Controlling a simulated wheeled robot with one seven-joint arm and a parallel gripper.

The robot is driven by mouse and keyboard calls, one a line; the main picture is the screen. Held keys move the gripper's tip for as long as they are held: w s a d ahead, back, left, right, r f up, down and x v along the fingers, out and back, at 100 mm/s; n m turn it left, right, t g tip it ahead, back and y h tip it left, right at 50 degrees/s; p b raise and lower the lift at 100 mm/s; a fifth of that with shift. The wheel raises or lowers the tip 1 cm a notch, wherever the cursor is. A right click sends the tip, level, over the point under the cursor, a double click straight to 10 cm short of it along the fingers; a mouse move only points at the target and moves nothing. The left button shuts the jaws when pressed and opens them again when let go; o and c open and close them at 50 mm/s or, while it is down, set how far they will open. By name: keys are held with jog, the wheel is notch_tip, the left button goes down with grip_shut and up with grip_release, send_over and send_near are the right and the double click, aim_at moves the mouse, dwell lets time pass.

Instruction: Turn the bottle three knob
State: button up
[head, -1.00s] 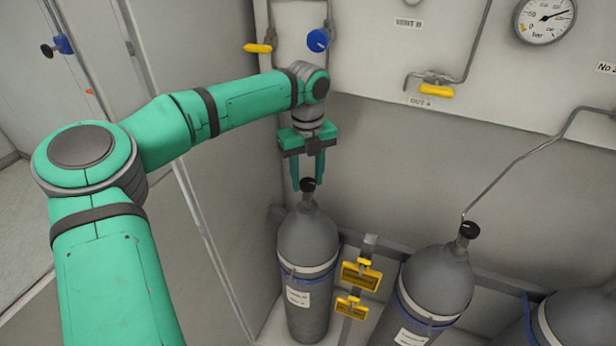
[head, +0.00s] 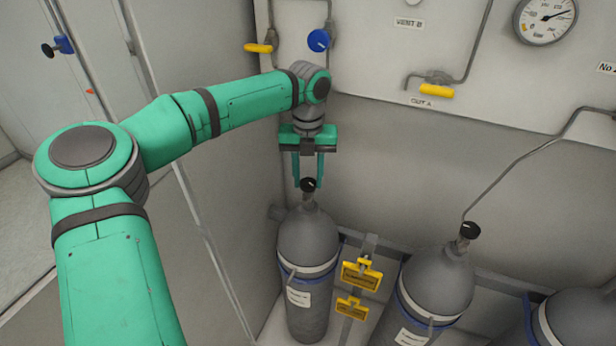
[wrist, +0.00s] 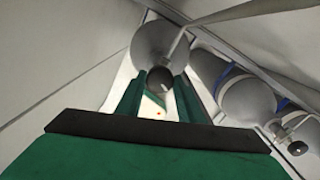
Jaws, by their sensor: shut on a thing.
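The leftmost grey gas bottle (head: 310,240) stands upright with a black knob (head: 309,185) on its neck. My gripper (head: 307,184) points down over this bottle, with its two green fingers on either side of the knob, shut on it. In the wrist view the dark round knob (wrist: 159,80) sits between the fingertips, with the grey bottle (wrist: 158,42) beyond it. The bottle's label is too small to read, so I cannot tell its number.
A second grey bottle (head: 436,282) with a black knob (head: 469,231) and thin pipe stands to the right. Another bottle (head: 582,322) is at the right edge. Yellow brackets (head: 361,274) sit between bottles. The panel behind holds a blue knob (head: 318,40), yellow handles (head: 436,91) and a gauge (head: 544,18).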

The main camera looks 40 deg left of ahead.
jog(key=m, duration=0.4)
jog(key=shift+m, duration=0.3)
jog(key=m, duration=0.3)
jog(key=shift+m, duration=0.4)
jog(key=m, duration=1)
jog(key=shift+m, duration=0.4)
jog(key=m, duration=0.8)
jog(key=shift+r+m, duration=0.1)
jog(key=shift+m, duration=1.7)
